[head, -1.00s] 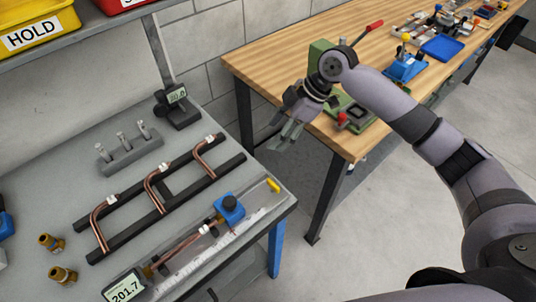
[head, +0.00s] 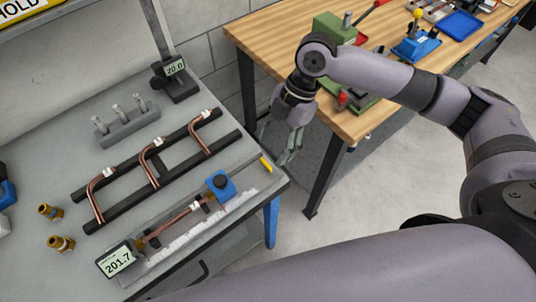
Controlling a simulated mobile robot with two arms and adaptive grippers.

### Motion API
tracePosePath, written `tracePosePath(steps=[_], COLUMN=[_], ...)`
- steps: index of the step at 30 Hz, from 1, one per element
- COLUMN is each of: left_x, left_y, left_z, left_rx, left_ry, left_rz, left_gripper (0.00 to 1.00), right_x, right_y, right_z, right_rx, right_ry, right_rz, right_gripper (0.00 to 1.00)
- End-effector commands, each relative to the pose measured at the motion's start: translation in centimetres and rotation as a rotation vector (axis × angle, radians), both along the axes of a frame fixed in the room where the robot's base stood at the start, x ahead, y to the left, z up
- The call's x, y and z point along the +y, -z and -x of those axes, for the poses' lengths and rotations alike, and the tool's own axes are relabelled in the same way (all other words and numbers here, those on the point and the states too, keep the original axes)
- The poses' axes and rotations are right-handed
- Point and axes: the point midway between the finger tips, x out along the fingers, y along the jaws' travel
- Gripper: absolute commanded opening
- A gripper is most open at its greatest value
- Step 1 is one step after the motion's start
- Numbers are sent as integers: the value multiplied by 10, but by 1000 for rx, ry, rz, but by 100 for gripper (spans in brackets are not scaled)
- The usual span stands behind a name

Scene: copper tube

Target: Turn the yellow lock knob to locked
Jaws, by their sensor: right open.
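The yellow lock knob (head: 266,164) is a small bar at the right end of the measuring fixture (head: 166,246), near the grey bench's right corner. It lies slantwise in the picture. A blue block with a dark round knob (head: 221,187) sits on the fixture to its left, and a copper tube (head: 177,221) lies along the fixture. My right gripper (head: 276,147) is open and empty, pointing down just above and beside the yellow knob in the picture. I see no contact, but the exact gap is hard to judge. My left gripper is out of view.
A black rack with bent copper tubes (head: 152,162) lies behind the fixture. A grey pin holder (head: 126,124) and a small display (head: 175,68) stand farther back. Brass fittings (head: 60,243) are at left. A wooden workbench (head: 262,45) with tools stands beyond a gap.

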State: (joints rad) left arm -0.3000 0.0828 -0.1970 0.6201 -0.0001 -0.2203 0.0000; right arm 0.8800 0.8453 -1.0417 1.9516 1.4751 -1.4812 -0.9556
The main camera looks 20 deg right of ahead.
Motion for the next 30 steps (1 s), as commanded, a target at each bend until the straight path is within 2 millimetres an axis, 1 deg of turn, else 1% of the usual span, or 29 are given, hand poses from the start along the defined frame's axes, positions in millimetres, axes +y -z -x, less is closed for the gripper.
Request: tracePosePath(steps=[3, 6, 12, 21, 30], left_x=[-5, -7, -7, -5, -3], left_y=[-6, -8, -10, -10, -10], left_z=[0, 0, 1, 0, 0], left_rx=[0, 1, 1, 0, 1], left_ry=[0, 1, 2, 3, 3], left_rz=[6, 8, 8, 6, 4], left_gripper=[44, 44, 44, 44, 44], right_x=[9, 15, 20, 21, 21], right_y=[20, 35, 51, 53, 53], right_z=[4, 5, 7, 7, 7], right_rx=[3, 3, 1, -1, -1], right_ry=[-1, 1, 1, 1, 1], right_rz=[-1, -1, -1, 0, 0], right_gripper=[57, 57, 57, 57, 37])
